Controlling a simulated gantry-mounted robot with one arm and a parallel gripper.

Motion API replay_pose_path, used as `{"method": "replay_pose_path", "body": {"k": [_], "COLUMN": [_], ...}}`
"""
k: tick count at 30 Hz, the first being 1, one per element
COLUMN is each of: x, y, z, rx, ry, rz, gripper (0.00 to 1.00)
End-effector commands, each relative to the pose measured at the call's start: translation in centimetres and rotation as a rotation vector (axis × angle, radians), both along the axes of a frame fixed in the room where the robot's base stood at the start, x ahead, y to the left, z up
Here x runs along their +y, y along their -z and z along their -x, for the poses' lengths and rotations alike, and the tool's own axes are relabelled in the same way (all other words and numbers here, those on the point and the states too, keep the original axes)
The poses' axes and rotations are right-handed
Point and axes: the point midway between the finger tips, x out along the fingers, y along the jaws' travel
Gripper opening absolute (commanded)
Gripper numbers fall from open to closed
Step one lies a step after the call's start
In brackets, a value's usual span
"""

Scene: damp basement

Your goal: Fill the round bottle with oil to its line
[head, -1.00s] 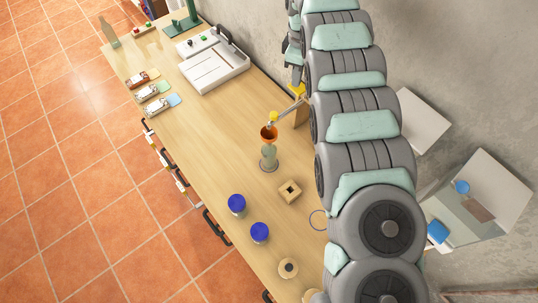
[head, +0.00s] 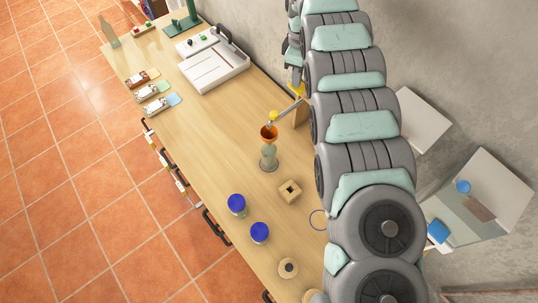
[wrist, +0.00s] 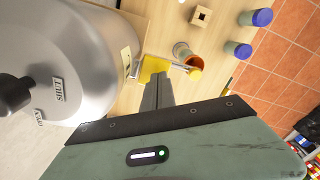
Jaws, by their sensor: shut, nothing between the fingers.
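The round bottle (head: 269,152) stands upright on a dark round base, with an orange funnel (head: 269,132) in its mouth. Its line and any oil level are too small to tell. A thin spout with a yellow tip (head: 273,115) reaches over the funnel; the wrist view also shows the yellow tip (wrist: 195,73) beside the funnel (wrist: 190,61). I cannot make out any stream. My gripper (wrist: 161,78) is shut and empty, its fingertips at a yellow lever-like part (wrist: 152,66) near the spout. Whether they touch it is unclear. A big metal drum (wrist: 75,60) with a "SHUT" label is at left.
Two blue-capped jars (head: 236,205) (head: 260,232), a wooden block with a hole (head: 290,190) and a round wooden piece (head: 288,268) stand nearer on the bench.

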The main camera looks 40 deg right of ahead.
Motion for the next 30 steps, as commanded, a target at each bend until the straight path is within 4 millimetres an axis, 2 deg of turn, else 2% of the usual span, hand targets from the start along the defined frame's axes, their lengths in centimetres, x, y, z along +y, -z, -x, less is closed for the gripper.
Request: {"method": "replay_pose_path", "body": {"k": [30], "x": [0.0], "y": [2.6], "z": [0.0], "rx": [0.001], "ry": [0.0], "rz": [0.0], "gripper": [0.0]}}
